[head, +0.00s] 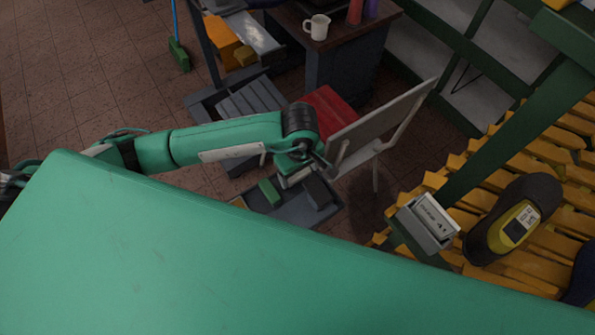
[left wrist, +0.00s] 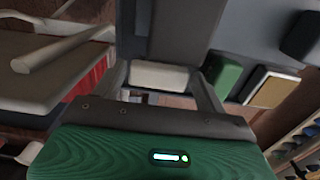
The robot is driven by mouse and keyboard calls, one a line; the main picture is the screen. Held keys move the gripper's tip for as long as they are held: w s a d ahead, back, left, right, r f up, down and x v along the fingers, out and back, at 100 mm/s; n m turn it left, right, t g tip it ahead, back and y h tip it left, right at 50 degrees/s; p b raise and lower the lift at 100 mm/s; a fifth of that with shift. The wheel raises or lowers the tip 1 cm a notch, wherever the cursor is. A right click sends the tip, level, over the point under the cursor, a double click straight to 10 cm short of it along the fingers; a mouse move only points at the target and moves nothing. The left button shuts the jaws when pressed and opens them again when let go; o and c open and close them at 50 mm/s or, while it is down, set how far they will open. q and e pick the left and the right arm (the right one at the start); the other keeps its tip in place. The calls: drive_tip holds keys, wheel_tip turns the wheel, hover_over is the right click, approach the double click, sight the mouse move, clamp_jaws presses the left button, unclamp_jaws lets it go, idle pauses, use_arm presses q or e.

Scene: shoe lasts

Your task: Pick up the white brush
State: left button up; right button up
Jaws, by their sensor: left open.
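A white block, which looks like the white brush (left wrist: 158,77), lies between the two fingers of my left gripper (left wrist: 160,88) in the left wrist view. In the head view my left gripper (head: 300,168) is over a dark grey tray (head: 290,216), and a white piece, likely the same brush (head: 297,178), shows just below it. The gripper is open, with its fingers on either side of the brush; I cannot tell whether they touch it. Much of the brush is hidden by the gripper. My right gripper is not in view.
A green block (head: 269,192) and a dark block (head: 318,192) are in the tray beside the brush. A chair-like panel (head: 378,122) stands close to the right of my arm. A red-topped stool (head: 326,110) is behind. A yellow slatted rack (head: 545,150) is at right.

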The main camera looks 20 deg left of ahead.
sight(299, 175)
use_arm(q)
wheel_tip(299, 175, down, 2)
drive_tip(key=shift+f, duration=0.25)
drive_tip(key=c, duration=0.7)
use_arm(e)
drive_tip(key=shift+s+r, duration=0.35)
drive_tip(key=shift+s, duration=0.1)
use_arm(q)
drive_tip(key=shift+r, duration=0.1)
drive_tip(key=shift+r, duration=0.55)
wheel_tip(299, 175, up, 19)
drive_tip(key=b, duration=0.3)
drive_tip(key=shift+f, duration=0.15)
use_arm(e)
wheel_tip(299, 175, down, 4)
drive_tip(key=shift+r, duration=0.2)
